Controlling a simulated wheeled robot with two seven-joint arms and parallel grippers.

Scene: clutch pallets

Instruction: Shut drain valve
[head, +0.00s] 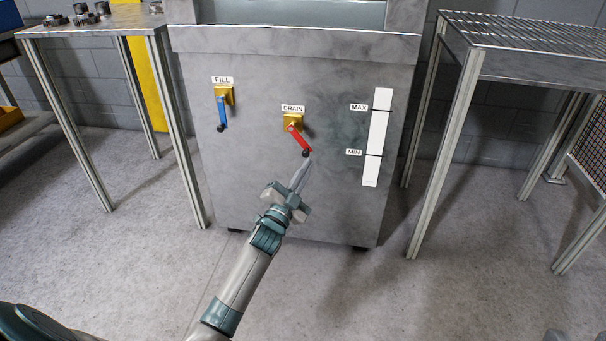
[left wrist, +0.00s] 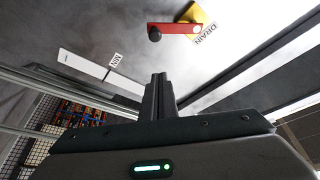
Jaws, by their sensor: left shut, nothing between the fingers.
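The drain valve has a red lever (head: 299,139) on a yellow body (head: 292,122) under the DRAIN label on the grey tank front. The lever slants down to the right and ends in a black knob (head: 305,153). My left gripper (head: 304,165) is shut and empty, its fingertips just below the knob; I cannot tell whether they touch it. In the left wrist view the red lever (left wrist: 178,28) and black knob (left wrist: 154,34) show beyond the shut fingers (left wrist: 158,78), with a gap in the picture. My right gripper is not in view.
The fill valve's blue lever (head: 221,110) hangs nearly straight down at the left. A white level gauge (head: 377,130) with MAX and MIN marks is at the right. Metal tables stand left (head: 90,27) and right (head: 530,66) of the tank. The floor in front is clear.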

